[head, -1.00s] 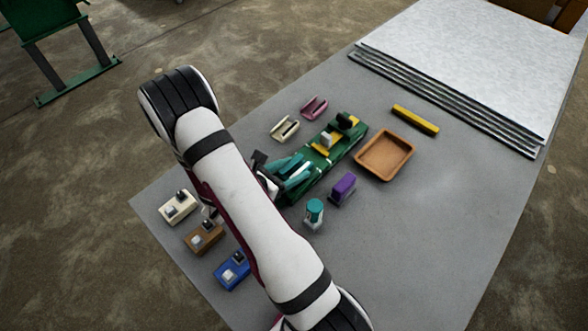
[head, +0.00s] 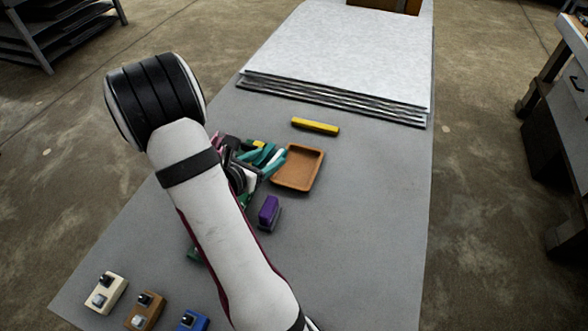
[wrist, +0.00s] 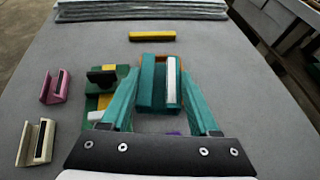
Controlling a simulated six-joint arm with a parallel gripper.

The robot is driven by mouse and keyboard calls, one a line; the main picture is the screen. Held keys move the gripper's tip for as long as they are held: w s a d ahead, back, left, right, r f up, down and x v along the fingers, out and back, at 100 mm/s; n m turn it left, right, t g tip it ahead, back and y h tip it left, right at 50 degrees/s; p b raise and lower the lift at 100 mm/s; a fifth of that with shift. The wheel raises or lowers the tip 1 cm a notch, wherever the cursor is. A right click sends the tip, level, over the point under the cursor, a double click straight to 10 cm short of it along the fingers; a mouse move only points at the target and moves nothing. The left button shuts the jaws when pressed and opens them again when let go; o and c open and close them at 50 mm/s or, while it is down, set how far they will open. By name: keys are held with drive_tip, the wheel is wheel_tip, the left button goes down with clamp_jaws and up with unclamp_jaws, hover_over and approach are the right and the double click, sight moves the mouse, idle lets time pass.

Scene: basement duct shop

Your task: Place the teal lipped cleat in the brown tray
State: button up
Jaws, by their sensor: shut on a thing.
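My gripper (wrist: 158,100), with teal fingers, is shut on the teal lipped cleat (wrist: 146,85), which has a pale strip along its right side in the wrist view. The cleat is held above the table. The brown tray (head: 318,172) lies just right of my gripper (head: 268,160) in the head view and looks empty where visible. In the wrist view the cleat hides most of the tray, and only a thin orange-brown edge shows behind it. In the head view the fingers and cleat overlap and are hard to tell apart.
A green fixture (wrist: 95,104) with yellow parts is left of the cleat. Pink (wrist: 47,97) and cream (wrist: 27,157) cleats lie farther left. A yellow bar (head: 315,126) lies beyond the tray, before stacked sheets (head: 330,60). A purple block (head: 268,212) is nearer. Table right of the tray is clear.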

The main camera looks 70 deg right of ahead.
drive_tip(key=s+d+f+m+g+y, duration=0.15)
drive_tip(key=s+d, duration=0.55)
drive_tip(key=s, duration=0.7)
hover_over(295, 172)
drive_tip(key=shift+m+g+h, duration=0.25)
drive_tip(key=shift+m+g, duration=0.1)
drive_tip(key=shift+g, duration=0.1)
drive_tip(key=f, duration=0.6)
drive_tip(key=shift+s+f, duration=0.25)
drive_tip(key=shift+f, duration=0.05)
drive_tip(key=shift+w+f, duration=0.2)
drive_tip(key=shift+f, duration=0.9)
drive_tip(key=shift+w+f, duration=0.15)
drive_tip(key=shift+f, duration=0.95)
drive_tip(key=shift+f, duration=0.1)
drive_tip(key=o, duration=1.1)
drive_tip(key=shift+c, duration=0.2)
